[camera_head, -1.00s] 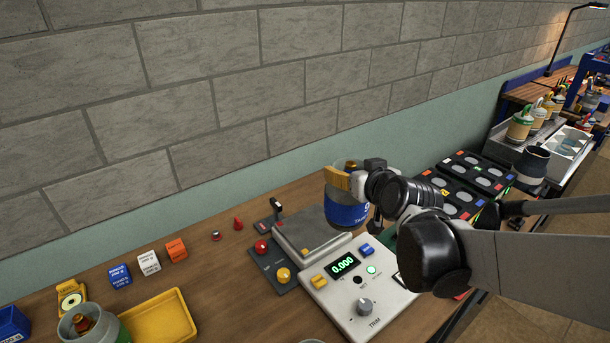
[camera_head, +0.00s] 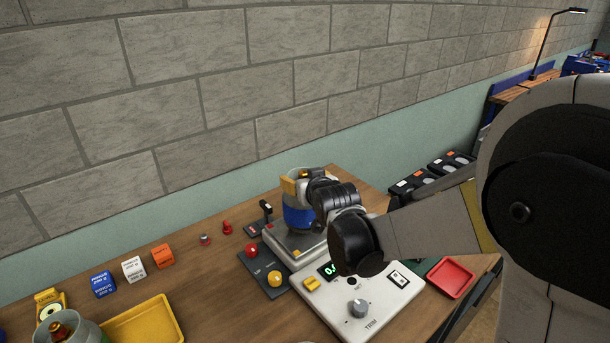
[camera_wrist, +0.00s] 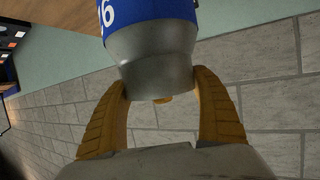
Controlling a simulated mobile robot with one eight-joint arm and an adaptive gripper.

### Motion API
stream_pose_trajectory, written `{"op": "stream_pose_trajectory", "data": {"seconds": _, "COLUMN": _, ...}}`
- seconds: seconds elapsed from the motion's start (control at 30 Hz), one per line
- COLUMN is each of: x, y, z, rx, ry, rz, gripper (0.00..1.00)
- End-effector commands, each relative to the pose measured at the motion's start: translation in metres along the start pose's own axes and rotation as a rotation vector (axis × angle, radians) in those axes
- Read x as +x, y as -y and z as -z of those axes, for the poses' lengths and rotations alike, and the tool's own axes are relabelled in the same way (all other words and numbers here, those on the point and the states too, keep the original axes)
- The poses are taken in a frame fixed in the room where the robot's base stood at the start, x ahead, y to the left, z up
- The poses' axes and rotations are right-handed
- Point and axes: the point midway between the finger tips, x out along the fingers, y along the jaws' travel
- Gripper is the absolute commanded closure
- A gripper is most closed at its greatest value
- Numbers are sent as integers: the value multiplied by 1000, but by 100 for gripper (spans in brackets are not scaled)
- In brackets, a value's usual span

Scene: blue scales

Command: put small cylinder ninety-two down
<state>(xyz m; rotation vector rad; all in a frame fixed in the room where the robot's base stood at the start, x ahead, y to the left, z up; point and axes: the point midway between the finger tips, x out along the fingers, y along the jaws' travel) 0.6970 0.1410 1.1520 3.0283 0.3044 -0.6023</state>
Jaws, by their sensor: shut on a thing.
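A small cylinder (camera_head: 298,217) with a grey metal body and a blue band is between the yellow fingers of my gripper (camera_head: 291,188). The wrist view shows the fingers (camera_wrist: 161,82) shut on the grey end of the cylinder (camera_wrist: 152,50). Part of a number ending in what looks like 6 shows on the band; the whole number is cut off. The cylinder is upright over the weighing plate (camera_head: 318,247) of the scale (camera_head: 352,308). I cannot tell whether its base touches the plate. My arm hides part of the display.
A dark panel with red and yellow knobs (camera_head: 274,279) stands left of the scale. White, orange and blue blocks (camera_head: 133,268), a yellow tray (camera_head: 148,325) and a grey container (camera_head: 82,335) are further left. A red tray (camera_head: 450,278) lies right.

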Motion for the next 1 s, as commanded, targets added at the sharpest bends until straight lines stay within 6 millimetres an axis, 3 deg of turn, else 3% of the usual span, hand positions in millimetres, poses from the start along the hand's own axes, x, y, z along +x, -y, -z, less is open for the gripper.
{"op": "stream_pose_trajectory", "data": {"seconds": 0.13, "x": 8, "y": 0, "z": -19, "rx": 0, "ry": -3, "rz": 0, "gripper": 68}}
{"op": "stream_pose_trajectory", "data": {"seconds": 0.53, "x": 10, "y": 0, "z": -23, "rx": 0, "ry": -3, "rz": 0, "gripper": 68}}
{"op": "stream_pose_trajectory", "data": {"seconds": 0.57, "x": 10, "y": 0, "z": -24, "rx": 0, "ry": 0, "rz": 0, "gripper": 21}}
{"op": "stream_pose_trajectory", "data": {"seconds": 0.6, "x": 10, "y": 0, "z": -23, "rx": 0, "ry": 0, "rz": 0, "gripper": 9}}
{"op": "stream_pose_trajectory", "data": {"seconds": 0.63, "x": 10, "y": 0, "z": -23, "rx": 0, "ry": 0, "rz": 0, "gripper": 3}}
{"op": "stream_pose_trajectory", "data": {"seconds": 1.0, "x": 7, "y": 0, "z": -18, "rx": 0, "ry": 0, "rz": 0, "gripper": 3}}
